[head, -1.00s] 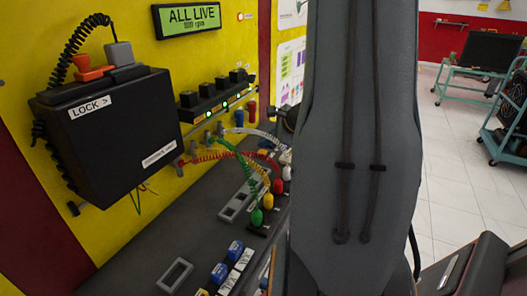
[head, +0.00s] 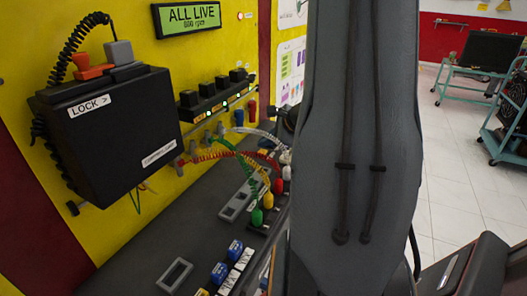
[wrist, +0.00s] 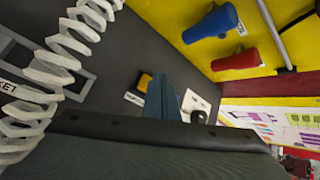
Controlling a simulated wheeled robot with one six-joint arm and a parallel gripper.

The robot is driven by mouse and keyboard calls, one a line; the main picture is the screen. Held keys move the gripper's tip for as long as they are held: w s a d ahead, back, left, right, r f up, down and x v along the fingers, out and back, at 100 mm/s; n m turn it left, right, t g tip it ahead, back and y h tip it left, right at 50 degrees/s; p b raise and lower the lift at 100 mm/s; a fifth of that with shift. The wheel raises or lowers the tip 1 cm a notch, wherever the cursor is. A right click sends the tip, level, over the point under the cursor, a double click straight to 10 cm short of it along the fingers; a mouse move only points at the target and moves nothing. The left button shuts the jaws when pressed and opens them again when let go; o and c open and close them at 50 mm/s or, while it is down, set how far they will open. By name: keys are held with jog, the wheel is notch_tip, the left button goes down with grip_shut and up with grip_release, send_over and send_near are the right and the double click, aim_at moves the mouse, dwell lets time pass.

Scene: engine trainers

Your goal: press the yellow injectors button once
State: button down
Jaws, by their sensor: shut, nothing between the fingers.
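In the wrist view, a small yellow piece on a dark block (wrist: 145,82), with a white label beside it, sits on the dark bench top. It looks like the yellow button, but its label is too small to read. My gripper (wrist: 163,98) is shut and empty, and its fingertips overlap the right side of this piece in the picture. I cannot tell whether they touch it. In the head view my arm hides the gripper and this spot.
Blue (wrist: 212,22) and red (wrist: 235,60) plugs stick out from the yellow panel near my gripper. A white coiled cable (wrist: 60,60) hangs close on the left. A white plate (wrist: 197,105) lies just right of the fingers. A display (head: 187,18) reads ALL LIVE.

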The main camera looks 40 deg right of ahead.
aim_at(265, 153)
jog(key=shift+s+f+b, duration=0.1)
jog(key=shift+f+b, duration=0.3)
jog(key=shift+b, duration=0.05)
jog(key=shift+f+b, duration=0.4)
jog(key=shift+b, duration=0.15)
dwell(0.8)
jog(key=shift+r+p, duration=0.55)
jog(key=shift+r, duration=0.3)
jog(key=shift+r, duration=0.1)
jog(key=shift+r+p, duration=1.75)
jog(key=shift+r, duration=0.7)
jog(key=shift+s, duration=0.15)
